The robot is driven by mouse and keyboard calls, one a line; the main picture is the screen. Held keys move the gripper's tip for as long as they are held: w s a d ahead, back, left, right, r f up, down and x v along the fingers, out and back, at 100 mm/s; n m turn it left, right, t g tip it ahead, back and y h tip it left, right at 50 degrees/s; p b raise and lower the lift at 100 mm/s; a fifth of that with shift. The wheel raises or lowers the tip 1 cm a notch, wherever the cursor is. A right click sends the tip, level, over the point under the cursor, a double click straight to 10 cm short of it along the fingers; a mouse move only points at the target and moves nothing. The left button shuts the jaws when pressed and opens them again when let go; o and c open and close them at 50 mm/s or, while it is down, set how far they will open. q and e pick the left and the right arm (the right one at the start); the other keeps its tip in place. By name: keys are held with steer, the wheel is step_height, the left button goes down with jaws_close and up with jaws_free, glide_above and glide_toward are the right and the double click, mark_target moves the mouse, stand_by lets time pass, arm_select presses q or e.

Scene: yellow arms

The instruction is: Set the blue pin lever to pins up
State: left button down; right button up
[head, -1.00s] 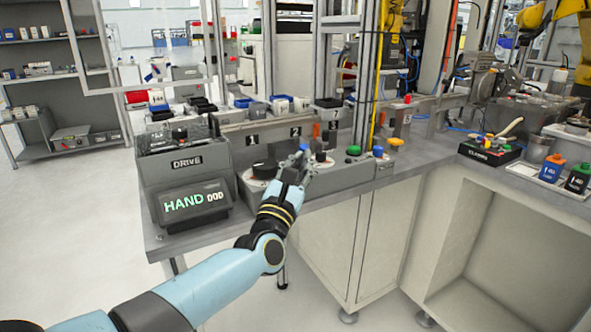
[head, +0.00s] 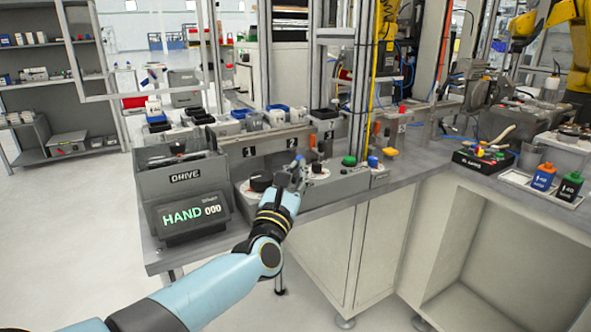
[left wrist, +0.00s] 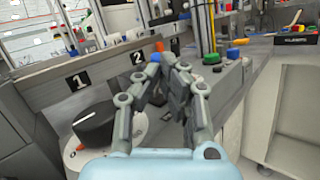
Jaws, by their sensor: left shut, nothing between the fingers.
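The blue pin lever's blue tip (head: 300,158) shows just above my left gripper (head: 294,177) on the grey control panel. In the left wrist view the blue tip (left wrist: 154,57) is just left of my fingertips (left wrist: 172,68). The lever's lower part is hidden behind the fingers, so I cannot tell its setting or whether the fingers touch it. My left gripper is shut with nothing held. My right gripper is not in view.
A black knob (head: 261,182) on a pale dial is left of the gripper. Green (head: 349,161), blue (head: 373,161) and yellow (head: 389,152) buttons are to the right. The DRIVE display box (head: 185,212) stands left. An orange lever (head: 313,141) stands behind.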

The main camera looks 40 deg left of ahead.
arm_select(q)
steer(key=shift+r+g+p, duration=0.3)
steer(key=shift+p, duration=0.3)
steer(key=n+g+p, duration=0.1)
steer(key=p, duration=0.2)
steer(key=a+r+n+g+p, duration=0.1)
steer(key=n+p, duration=0.1)
steer(key=p, duration=0.1)
steer(key=w+a+r+n+g+p, duration=0.1)
steer(key=p, duration=0.2)
steer(key=shift+a+h+p, duration=0.15)
steer(key=shift+h+p, duration=0.15)
steer(key=shift+h, duration=0.1)
steer(key=shift+a+f+n+g, duration=0.1)
steer(key=shift+a+n+g, duration=0.1)
steer(key=shift+n+g, duration=0.15)
steer(key=shift+w+a+p, duration=0.15)
steer(key=shift+p, duration=0.2)
steer(key=shift+w+a+f, duration=0.15)
steer(key=shift+a, duration=0.25)
steer(key=shift+d, duration=0.1)
